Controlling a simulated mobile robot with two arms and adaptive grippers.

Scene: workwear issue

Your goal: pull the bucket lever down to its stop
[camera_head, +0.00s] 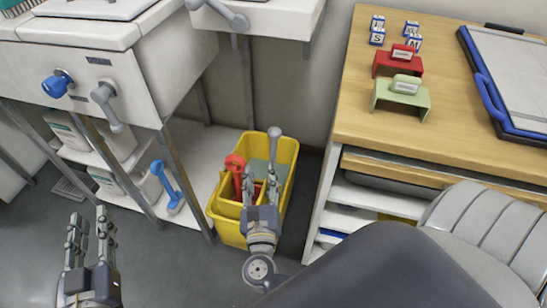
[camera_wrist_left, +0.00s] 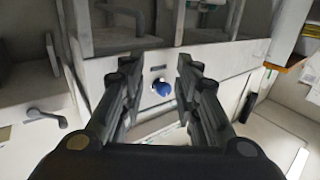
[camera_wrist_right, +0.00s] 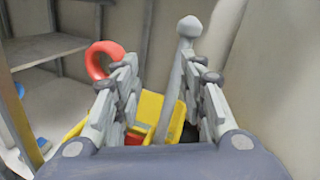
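The yellow bucket (camera_head: 228,224) stands on the floor between the white unit and the wooden desk; part of it also shows in the right wrist view (camera_wrist_right: 150,106). Its grey lever (camera_head: 274,150) rises steeply to a rounded knob, and in the right wrist view the lever (camera_wrist_right: 179,75) appears between the finger lines. My right gripper (camera_head: 260,185) is over the bucket, in front of the lever, with its fingers apart; whether either finger touches the lever I cannot tell. My left gripper (camera_head: 90,228) is open and empty at the lower left, away from the bucket.
A red hooked handle (camera_head: 236,166) sticks up at the bucket's left. The white unit (camera_head: 150,70) carries a blue knob (camera_head: 57,84) and a grey lever handle (camera_head: 106,98). The desk (camera_head: 345,125) stands close on the right, a grey seat (camera_head: 480,225) in front.

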